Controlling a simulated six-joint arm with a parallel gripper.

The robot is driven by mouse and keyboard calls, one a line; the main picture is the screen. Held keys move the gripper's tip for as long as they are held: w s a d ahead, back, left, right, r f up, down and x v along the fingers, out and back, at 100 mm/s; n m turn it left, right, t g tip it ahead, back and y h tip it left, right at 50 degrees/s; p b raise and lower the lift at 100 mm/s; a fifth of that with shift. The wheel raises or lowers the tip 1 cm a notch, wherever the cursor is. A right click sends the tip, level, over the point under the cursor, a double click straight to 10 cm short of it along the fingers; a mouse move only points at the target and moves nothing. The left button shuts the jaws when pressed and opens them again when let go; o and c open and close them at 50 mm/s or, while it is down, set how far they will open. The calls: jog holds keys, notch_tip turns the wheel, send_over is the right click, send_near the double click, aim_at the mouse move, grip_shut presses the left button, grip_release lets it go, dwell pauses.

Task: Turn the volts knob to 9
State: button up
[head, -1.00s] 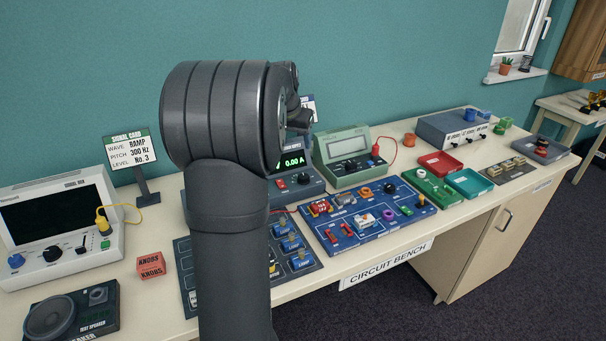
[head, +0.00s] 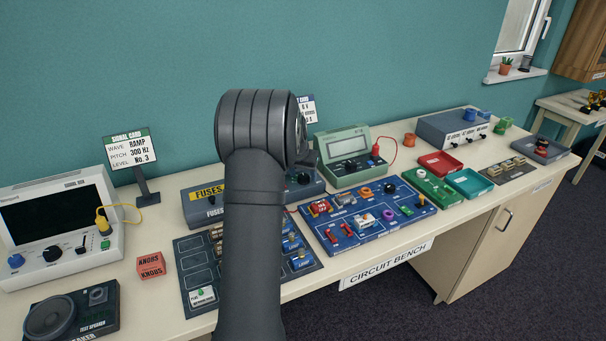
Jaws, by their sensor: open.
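The blue-grey power supply (head: 317,187) stands at the back of the bench, mostly hidden behind my arm. One dark knob (head: 303,178) shows at its right side. I cannot read its label or setting, so I cannot tell whether it is the volts knob. The supply's display is hidden now. My gripper is hidden behind my dark grey wrist and forearm, which rise in front of the supply.
A FUSES box (head: 203,208) stands left of my arm. A blue circuit board (head: 336,246) with several parts lies at right, with a green meter (head: 337,146) behind it. A red KNOBS box (head: 150,265) and a scope (head: 52,215) are at left. A partly hidden card (head: 308,108) stands behind.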

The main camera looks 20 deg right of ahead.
jog(key=shift+f, duration=0.25)
jog(key=c, duration=1)
jog(key=shift+o, duration=0.2)
jog(key=shift+w+m, duration=0.1)
jog(key=shift+m, duration=0.2)
jog(key=shift+w+m+g+h, duration=0.1)
jog(key=shift+m+g+h, duration=0.3)
jog(key=shift+m, duration=0.9)
jog(key=shift+w+m+g+h, duration=0.15)
jog(key=shift+m+g, duration=0.45)
jog(key=shift+m, duration=0.7)
jog(key=shift+s, duration=0.1)
